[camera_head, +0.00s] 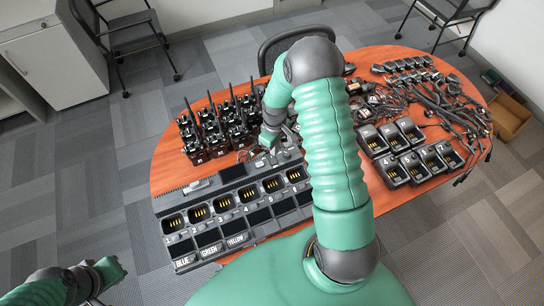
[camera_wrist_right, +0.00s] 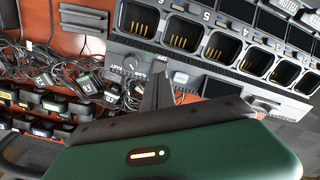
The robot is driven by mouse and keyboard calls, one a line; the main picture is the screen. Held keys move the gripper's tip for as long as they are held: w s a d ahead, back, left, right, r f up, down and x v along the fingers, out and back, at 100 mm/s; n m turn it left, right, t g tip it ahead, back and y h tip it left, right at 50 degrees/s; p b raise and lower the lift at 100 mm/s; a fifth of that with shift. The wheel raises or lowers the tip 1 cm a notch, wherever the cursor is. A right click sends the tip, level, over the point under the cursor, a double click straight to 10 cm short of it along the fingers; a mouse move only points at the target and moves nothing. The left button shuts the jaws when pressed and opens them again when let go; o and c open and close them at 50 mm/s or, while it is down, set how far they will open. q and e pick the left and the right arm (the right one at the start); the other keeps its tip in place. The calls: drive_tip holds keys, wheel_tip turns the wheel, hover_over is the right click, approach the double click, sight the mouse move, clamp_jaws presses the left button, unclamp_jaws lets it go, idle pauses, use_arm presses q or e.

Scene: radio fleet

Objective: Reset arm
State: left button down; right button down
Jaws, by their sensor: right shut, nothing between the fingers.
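My right arm (camera_head: 335,150) reaches from the bottom centre over the table in the head view. Its gripper (camera_head: 268,138) is over the back edge of the multi-slot charger (camera_head: 232,172), near the standing radios. In the right wrist view the dark fingers (camera_wrist_right: 158,92) are together with nothing between them, above the charger's edge and close to a small knob. The green gripper body fills the bottom of that view. My left gripper (camera_head: 108,272) is at the bottom left of the head view, out over the floor. Its fingertips are too unclear to tell whether it is open.
Several black radios (camera_head: 215,128) stand at the left of the orange table (camera_head: 170,172). Single chargers (camera_head: 395,172) and tangled cables (camera_head: 440,105) cover its right side. The charger's slots look empty. A white cabinet (camera_head: 60,65) and chairs (camera_head: 135,35) stand beyond. Carpet (camera_head: 75,190) at left is clear.

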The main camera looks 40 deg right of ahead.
drive_tip(key=s+a+r+m+t+b, duration=0.1)
drive_tip(key=s+a+r+b, duration=0.2)
drive_tip(key=a, duration=0.6)
drive_tip(key=s+a+r+m+t+b, duration=0.1)
drive_tip(key=s+a+r+b, duration=0.3)
drive_tip(key=a, duration=0.5)
drive_tip(key=shift+s+r+t, duration=0.3)
drive_tip(key=shift+s+r, duration=0.65)
drive_tip(key=shift+s, duration=0.15)
drive_tip(key=shift+d, duration=0.25)
